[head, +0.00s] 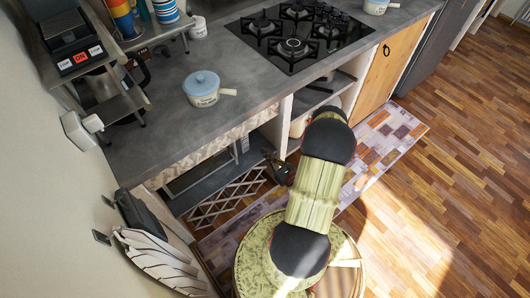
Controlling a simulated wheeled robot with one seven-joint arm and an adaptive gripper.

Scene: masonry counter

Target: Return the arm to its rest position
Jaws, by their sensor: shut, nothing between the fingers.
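My arm rises in the lower middle of the head view, with green and black links that bend over in front of the counter. My gripper (281,171) is a small dark shape at the left of the arm, below the counter's front edge and near the open shelf space. It is shut and holds nothing. It is apart from the pot and the hob. The arm's upper links hide part of the shelves and the rug behind them.
The grey counter (170,115) holds a blue-lidded pot (202,88) with a handle and a black gas hob (297,32). A patterned rug (385,142) lies on the wooden floor (440,200), which is clear at the right.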

